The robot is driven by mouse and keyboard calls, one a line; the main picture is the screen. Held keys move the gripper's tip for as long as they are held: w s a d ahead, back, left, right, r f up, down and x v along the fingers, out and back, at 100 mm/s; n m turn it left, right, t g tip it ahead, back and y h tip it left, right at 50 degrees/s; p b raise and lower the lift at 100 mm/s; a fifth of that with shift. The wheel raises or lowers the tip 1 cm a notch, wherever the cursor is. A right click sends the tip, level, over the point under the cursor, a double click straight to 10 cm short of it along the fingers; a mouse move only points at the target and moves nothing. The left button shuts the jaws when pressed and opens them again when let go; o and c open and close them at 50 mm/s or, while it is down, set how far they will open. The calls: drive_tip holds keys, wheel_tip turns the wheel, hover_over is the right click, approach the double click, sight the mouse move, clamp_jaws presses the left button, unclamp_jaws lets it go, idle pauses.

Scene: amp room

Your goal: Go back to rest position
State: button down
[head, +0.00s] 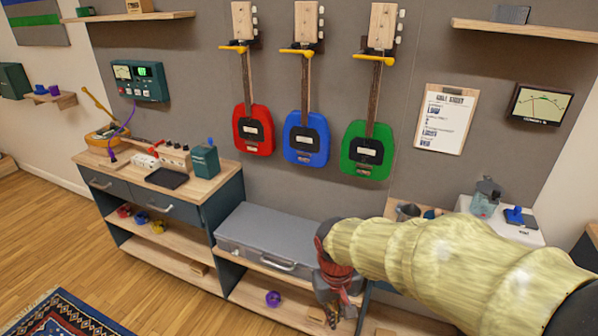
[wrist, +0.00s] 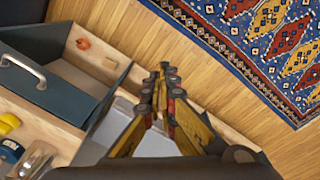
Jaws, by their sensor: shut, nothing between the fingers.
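My gripper (head: 338,297) hangs at the end of my arm, pointing down in front of the low shelf unit, just right of the grey case. In the wrist view my gripper (wrist: 161,75) shows its two fingers together at the tips, with nothing between them. Below and beyond the fingers are the wooden floor (wrist: 105,18) and the patterned rug (wrist: 245,40). My arm stretches in from the lower right of the head view and hides part of the right-hand bench.
A grey case (head: 262,238) lies on the low unit beside my gripper. A purple roll (head: 273,298) sits on the shelf below. Red, blue and green guitars (head: 305,140) hang on the wall. A dark cabinet (head: 150,200) stands left. The floor (head: 40,225) at left is clear.

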drive_tip(key=s+d+r+m+t+p, duration=0.1)
drive_tip(key=s+d+r+t, duration=0.1)
drive_tip(key=s+d+r, duration=0.3)
drive_tip(key=s+d+r+m+t+p, duration=0.2)
drive_tip(key=s+d+r, duration=0.3)
drive_tip(key=r, duration=0.8)
drive_tip(key=s+t, duration=0.1)
drive_tip(key=s, duration=0.2)
drive_tip(key=shift+s+d, duration=0.2)
drive_tip(key=shift+d, duration=0.1)
